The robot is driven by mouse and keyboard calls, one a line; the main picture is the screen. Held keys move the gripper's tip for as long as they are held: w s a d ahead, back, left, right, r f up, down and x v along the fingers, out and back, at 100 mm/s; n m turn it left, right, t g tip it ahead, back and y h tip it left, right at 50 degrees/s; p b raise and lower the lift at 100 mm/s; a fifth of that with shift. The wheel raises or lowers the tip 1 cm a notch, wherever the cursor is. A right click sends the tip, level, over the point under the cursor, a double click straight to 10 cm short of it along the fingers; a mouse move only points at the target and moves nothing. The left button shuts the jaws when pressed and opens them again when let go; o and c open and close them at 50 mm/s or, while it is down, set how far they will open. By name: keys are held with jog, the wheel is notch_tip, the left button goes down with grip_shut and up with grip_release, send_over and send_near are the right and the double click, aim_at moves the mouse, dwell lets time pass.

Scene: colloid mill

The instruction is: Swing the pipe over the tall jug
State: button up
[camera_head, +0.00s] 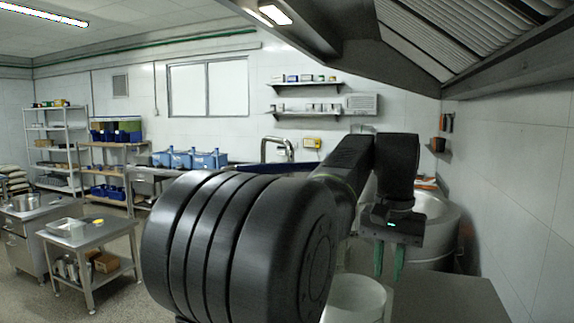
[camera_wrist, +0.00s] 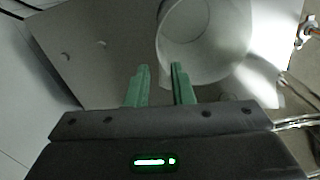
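A tall whitish jug (camera_head: 355,300) stands low in the head view, partly hidden behind my arm. Its open round mouth shows in the wrist view (camera_wrist: 200,38), just beyond the right fingertip; I cannot tell whether they touch. My gripper (camera_head: 390,262) points down at the jug's right. Its green fingers (camera_wrist: 160,85) are apart, with nothing seen between them. A curved metal pipe (camera_head: 278,148) shows behind my arm in the head view; I cannot tell whether it is the task's pipe. Thin metal rods or tubes (camera_wrist: 298,122) show at the wrist view's right edge.
A large round steel vessel (camera_head: 440,225) stands behind my gripper, near the right wall. A grey surface (camera_head: 450,300) lies at the lower right. A small steel table (camera_head: 90,237) and shelves (camera_head: 55,150) stand at left. A hood (camera_head: 450,40) hangs overhead.

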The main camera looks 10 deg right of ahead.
jog(key=w+d+r+h, duration=0.1)
jog(key=w+r, duration=0.1)
jog(key=w+d+r+n+t+h, duration=0.1)
jog(key=w+d+r, duration=0.1)
jog(key=w+r, duration=0.1)
jog(key=w+d+r+h, duration=0.1)
jog(key=w+r, duration=0.1)
jog(key=w, duration=0.1)
jog(key=shift+w+d+r+n+h, duration=0.25)
jog(key=shift+d+r+n+h, duration=0.05)
jog(key=shift+h, duration=0.1)
grip_shut()
jog(key=w+d+r+n+t+h, duration=0.1)
jog(key=w+r+t+h, duration=0.1)
jog(key=w+r, duration=0.5)
jog(key=shift+d+r+h, duration=0.25)
jog(key=shift+r+h, duration=0.55)
jog(key=shift+r, duration=0.15)
